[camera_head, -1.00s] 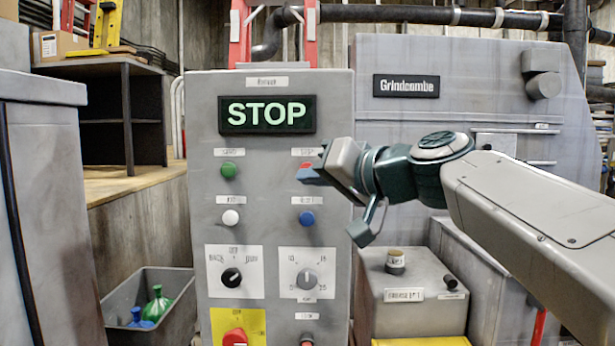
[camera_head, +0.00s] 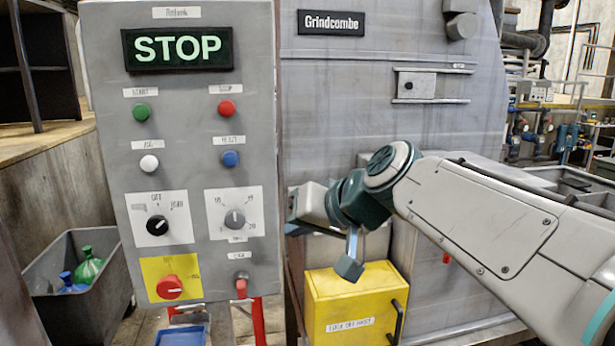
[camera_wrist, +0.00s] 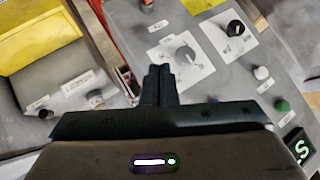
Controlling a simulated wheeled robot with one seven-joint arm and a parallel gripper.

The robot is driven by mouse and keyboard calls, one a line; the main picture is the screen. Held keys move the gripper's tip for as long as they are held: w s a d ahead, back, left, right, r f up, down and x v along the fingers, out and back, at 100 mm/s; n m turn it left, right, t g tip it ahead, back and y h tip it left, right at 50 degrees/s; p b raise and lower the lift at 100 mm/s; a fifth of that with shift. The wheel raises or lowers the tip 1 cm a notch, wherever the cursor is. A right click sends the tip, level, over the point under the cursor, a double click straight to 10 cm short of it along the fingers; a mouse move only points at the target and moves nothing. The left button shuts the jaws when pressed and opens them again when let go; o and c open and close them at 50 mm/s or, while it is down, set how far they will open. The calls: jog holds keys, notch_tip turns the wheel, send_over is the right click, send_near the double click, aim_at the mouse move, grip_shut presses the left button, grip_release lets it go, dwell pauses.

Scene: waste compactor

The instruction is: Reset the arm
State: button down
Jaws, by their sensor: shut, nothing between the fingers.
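My gripper (camera_head: 290,213) is at the right edge of the grey control panel (camera_head: 187,100) in the head view, and my arm reaches in from the right. In the wrist view the gripper's fingers (camera_wrist: 160,75) are together and empty, with the panel's dial beyond them. Whether the fingertips touch the panel cannot be told. The panel has a lit STOP display (camera_head: 178,48), a green button (camera_head: 141,112), a red button (camera_head: 227,108), a white button (camera_head: 149,163) and a blue button (camera_head: 231,158). Below are a black selector knob (camera_head: 157,225), a grey dial (camera_head: 235,218) and a red knob on yellow (camera_head: 169,287).
A large grey machine labelled Grindcombe (camera_head: 400,125) stands behind my arm. A yellow box (camera_head: 350,308) sits below my gripper. A grey bin (camera_head: 70,270) with green and blue items stands at the left. Pipes and valves (camera_head: 560,140) are at the far right.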

jog(key=s+d+f+m+g+h, duration=0.1)
jog(key=s+d+f+g+h, duration=0.1)
jog(key=s+d+f+h, duration=0.2)
jog(key=s+d+f+m+g+h, duration=0.1)
jog(key=s+d+f+h, duration=0.3)
jog(key=s+d+f, duration=0.7)
jog(key=d+f+g, duration=0.1)
jog(key=d+f, duration=0.2)
jog(key=f, duration=0.4)
jog(key=shift+s+f, duration=0.25)
jog(key=shift+f, duration=0.15)
